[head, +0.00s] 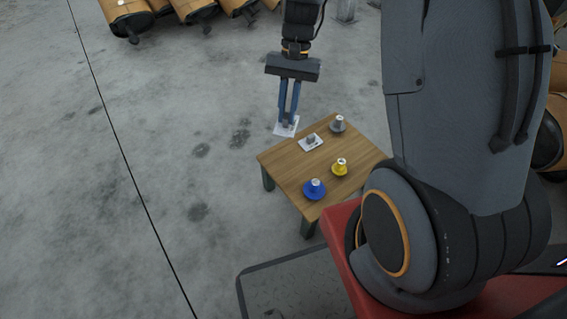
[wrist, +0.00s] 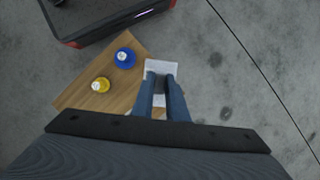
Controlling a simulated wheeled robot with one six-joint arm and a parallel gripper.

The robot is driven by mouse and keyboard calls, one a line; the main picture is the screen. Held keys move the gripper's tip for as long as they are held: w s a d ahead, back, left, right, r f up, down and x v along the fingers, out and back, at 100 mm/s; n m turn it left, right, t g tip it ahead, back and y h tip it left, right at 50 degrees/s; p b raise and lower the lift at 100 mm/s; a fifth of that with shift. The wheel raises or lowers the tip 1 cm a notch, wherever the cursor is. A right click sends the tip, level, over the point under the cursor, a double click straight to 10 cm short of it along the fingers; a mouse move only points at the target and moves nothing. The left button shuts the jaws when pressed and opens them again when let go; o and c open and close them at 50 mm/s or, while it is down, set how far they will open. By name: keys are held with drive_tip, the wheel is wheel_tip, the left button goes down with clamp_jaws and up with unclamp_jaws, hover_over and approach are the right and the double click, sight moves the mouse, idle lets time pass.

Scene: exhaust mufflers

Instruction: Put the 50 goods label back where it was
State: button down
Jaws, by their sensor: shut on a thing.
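My gripper (head: 287,122) is shut on a white label (head: 280,131) by a small grey knob on it. The held label is over or just past the far left edge of the wooden table (head: 281,161); I cannot tell its height. In the wrist view my gripper (wrist: 161,82) holds the label (wrist: 160,65) at the table's edge. Its print is too small to read, so I cannot tell if it is the 50 goods label. A second white label (head: 304,145) with a grey knob lies on the table, its print also unreadable.
On the table stand a grey cone-shaped piece (head: 337,125), a yellow one (head: 340,168) and a blue one (head: 314,189). The table's left part is bare. Several tan mufflers (head: 128,17) lie at the back. The concrete floor to the left is clear.

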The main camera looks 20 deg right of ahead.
drive_tip(key=w+f+m+b, duration=0.1)
drive_tip(key=f+m+b, duration=0.1)
drive_tip(key=f+b, duration=0.2)
drive_tip(key=w+d+f+m+t+y+b, duration=0.1)
drive_tip(key=f+b, duration=0.4)
drive_tip(key=f, duration=0.6)
drive_tip(key=w+f+m+t+b, duration=0.1)
drive_tip(key=w+f+m+b, duration=0.2)
drive_tip(key=f+m+b, duration=0.2)
wheel_tip(320, 180, down, 3)
drive_tip(key=shift+d+y, duration=0.15)
drive_tip(key=shift+y, duration=0.25)
drive_tip(key=shift+f, duration=0.15)
drive_tip(key=c, duration=1.7)
unclamp_jaws()
drive_tip(key=shift+c, duration=0.2)
